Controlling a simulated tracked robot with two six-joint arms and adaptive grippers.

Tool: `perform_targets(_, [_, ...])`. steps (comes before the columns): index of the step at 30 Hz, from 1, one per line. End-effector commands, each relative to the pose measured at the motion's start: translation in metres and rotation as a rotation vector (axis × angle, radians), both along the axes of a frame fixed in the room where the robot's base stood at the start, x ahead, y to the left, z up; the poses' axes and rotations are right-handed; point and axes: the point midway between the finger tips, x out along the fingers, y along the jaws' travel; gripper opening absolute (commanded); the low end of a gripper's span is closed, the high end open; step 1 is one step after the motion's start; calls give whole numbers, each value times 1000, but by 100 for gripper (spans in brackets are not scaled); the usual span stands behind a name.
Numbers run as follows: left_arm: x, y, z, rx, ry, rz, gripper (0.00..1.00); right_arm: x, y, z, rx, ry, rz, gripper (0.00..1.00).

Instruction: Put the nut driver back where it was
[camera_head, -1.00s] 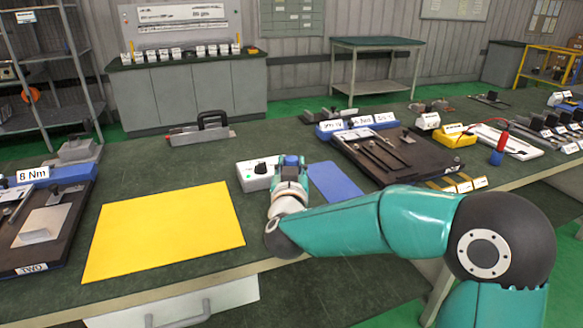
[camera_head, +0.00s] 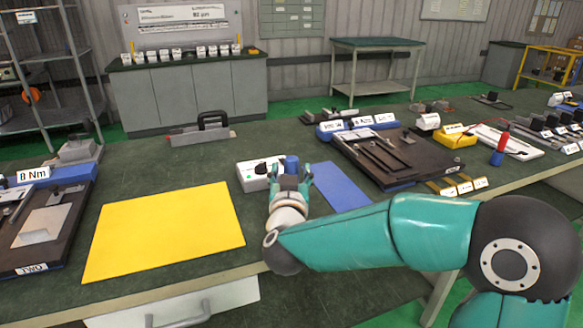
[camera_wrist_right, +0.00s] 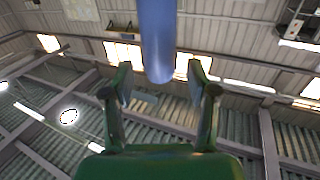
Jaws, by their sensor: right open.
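A blue upright cylinder (camera_head: 291,164), which looks like the nut driver's handle, stands at the right end of a white box with a black knob (camera_head: 257,173). Its lower part is hidden by my gripper. My right gripper (camera_head: 290,180) is open and empty just on the near side of it, with its fingers spread. In the right wrist view the blue handle (camera_wrist_right: 155,40) reaches down from the top edge, beyond and between the spread fingertips of my gripper (camera_wrist_right: 160,75). No contact shows. My left gripper is not in view.
A yellow mat (camera_head: 165,232) lies left of the white box, and a blue mat (camera_head: 340,187) lies right of it. A dark tray (camera_head: 430,152) with metal parts is farther right. A red and blue tool (camera_head: 500,150) stands near the right edge.

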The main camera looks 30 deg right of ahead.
Motion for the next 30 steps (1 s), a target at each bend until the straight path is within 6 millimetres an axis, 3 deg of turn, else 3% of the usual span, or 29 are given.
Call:
perform_targets(9, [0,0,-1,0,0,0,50,-52,38,1,-1,-1,4,58])
perform_targets(13, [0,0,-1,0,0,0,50,-65,48,1,-1,-1,4,58])
perform_targets(30, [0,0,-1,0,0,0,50,-73,52,0,0,0,-1,58])
